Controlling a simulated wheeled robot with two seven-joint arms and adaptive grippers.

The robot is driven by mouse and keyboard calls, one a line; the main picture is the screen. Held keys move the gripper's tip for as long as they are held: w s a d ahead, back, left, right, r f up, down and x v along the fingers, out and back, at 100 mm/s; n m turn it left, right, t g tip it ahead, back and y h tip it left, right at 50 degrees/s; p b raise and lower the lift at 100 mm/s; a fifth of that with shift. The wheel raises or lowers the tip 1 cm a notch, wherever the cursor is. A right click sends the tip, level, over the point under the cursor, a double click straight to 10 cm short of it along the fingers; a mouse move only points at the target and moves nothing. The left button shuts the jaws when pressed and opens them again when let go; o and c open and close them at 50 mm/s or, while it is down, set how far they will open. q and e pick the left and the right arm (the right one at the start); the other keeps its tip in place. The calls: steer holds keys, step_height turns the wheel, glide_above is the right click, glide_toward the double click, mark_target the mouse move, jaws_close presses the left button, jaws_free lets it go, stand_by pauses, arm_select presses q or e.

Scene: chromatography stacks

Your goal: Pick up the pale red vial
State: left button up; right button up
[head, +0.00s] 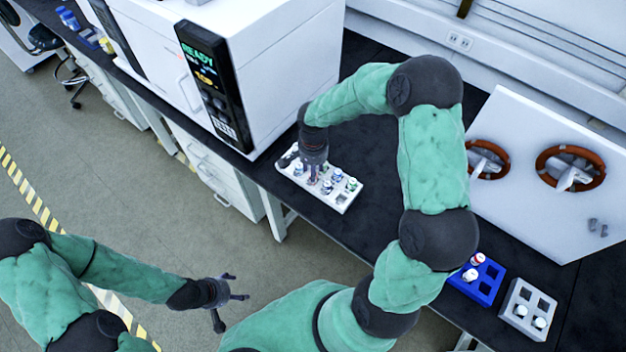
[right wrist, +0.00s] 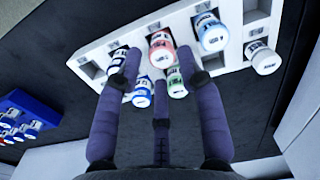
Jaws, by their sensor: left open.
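The pale red vial (right wrist: 160,47) stands in the white rack (right wrist: 95,66) in the right wrist view, among other vials. My right gripper (right wrist: 158,65) is open, its two side fingers spread on either side of the pale red vial and its third finger below in the picture. I cannot tell whether any finger touches it. In the head view my right gripper (head: 313,172) is over the white rack (head: 348,204) and hides part of it, so I cannot make out the pale red vial there. My left gripper (head: 226,295) is open and empty, away from the bench.
Close by are a blue-labelled vial (right wrist: 212,35), a green-labelled vial (right wrist: 175,82) and a white vial (right wrist: 263,58). A blue rack (head: 489,283) and a grey rack (head: 535,297) stand at the right. A white machine (head: 275,60) stands beside the white rack.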

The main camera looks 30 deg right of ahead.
step_height(320, 180, down, 4)
steer(key=shift+w+f+b, duration=0.1)
steer(key=shift+f+b, duration=0.05)
steer(key=shift+b, duration=0.4)
jaws_close()
steer(key=shift+r, duration=0.2)
